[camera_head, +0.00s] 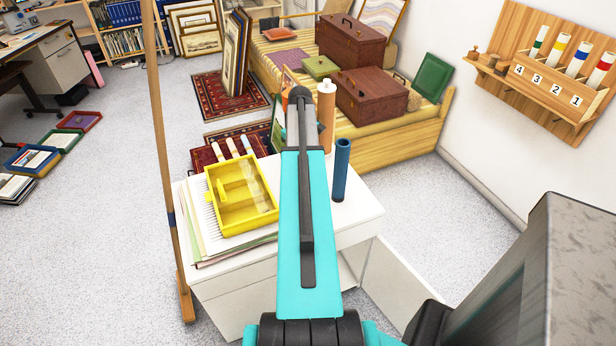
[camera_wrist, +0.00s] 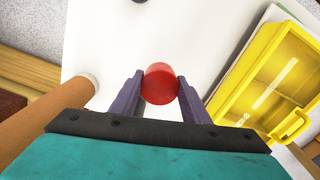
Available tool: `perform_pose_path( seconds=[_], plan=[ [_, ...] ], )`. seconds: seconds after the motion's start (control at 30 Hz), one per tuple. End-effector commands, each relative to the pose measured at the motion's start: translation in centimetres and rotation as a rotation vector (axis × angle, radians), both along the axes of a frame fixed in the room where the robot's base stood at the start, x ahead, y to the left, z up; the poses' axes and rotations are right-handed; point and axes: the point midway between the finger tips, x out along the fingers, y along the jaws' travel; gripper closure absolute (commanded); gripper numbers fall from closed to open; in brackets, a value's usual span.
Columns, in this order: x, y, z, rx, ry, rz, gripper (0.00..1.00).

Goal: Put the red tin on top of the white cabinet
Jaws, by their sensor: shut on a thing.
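The red tin (camera_wrist: 160,85) shows in the wrist view as a round red top between the two fingers of my gripper (camera_wrist: 160,80). My gripper is shut on it. The white top of the cabinet (camera_wrist: 105,40) lies below and around the tin in that view; I cannot tell whether the tin touches it. In the head view the white cabinet (camera_head: 362,207) stands in front of me, with my arm reaching over it. The tin and the fingers are hidden behind my arm there.
A yellow tray (camera_head: 213,190) and papers (camera_head: 205,245) lie on the cabinet's left side. A blue tube (camera_head: 341,170) stands at right, and an orange-brown tube (camera_head: 326,115) near the back edge. A wooden pole (camera_head: 160,150) rises at left. Bare top shows near the blue tube.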

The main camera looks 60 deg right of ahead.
Motion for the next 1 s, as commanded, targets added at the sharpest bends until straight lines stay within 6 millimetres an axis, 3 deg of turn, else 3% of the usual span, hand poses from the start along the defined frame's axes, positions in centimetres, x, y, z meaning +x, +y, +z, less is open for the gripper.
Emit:
perform_pose_path(
  seconds=[0.3, 0.8, 1.0],
  plan=[
    [-0.1, 0.0, -3.8, 0.001, 0.001, -0.001, 0.84],
    [-0.1, -0.1, -4.5, 0.000, 0.000, -0.002, 0.84],
    [-0.1, -0.1, -6.0, 0.002, 0.002, -0.002, 0.84]
  ],
)
